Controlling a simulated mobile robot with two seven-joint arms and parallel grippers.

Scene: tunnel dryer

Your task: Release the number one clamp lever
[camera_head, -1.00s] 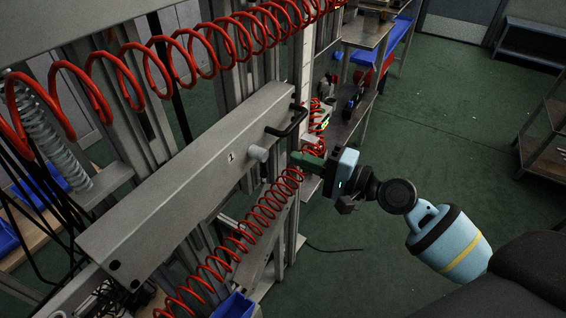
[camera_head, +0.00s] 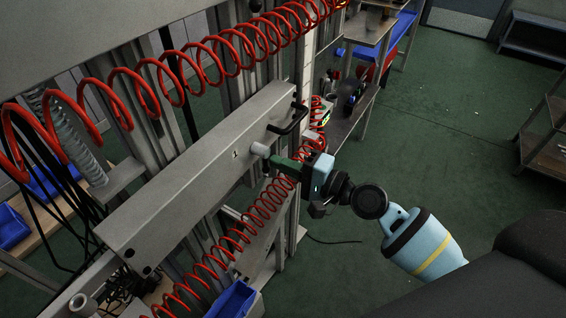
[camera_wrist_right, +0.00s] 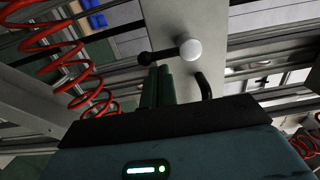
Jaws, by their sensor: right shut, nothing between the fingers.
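The number one clamp lever has a pale round hub (camera_head: 260,149) on the face of the grey beam (camera_head: 190,190), to the right of a small "1" label (camera_head: 235,154). In the right wrist view its white hub (camera_wrist_right: 190,49) carries a short dark arm that ends in a black ball (camera_wrist_right: 145,58). My right gripper (camera_head: 273,160) has green fingers, shut and empty, with the tips close beside the hub. In the right wrist view the fingers (camera_wrist_right: 157,72) end just below the lever arm; I cannot tell whether they touch it. My left gripper is out of view.
A black handle (camera_head: 289,120) sticks out of the beam just beyond the lever. Red coiled hoses run above the beam (camera_head: 230,50) and below it (camera_head: 240,235). A blue bin (camera_head: 232,300) stands low in front. Green floor to the right is open.

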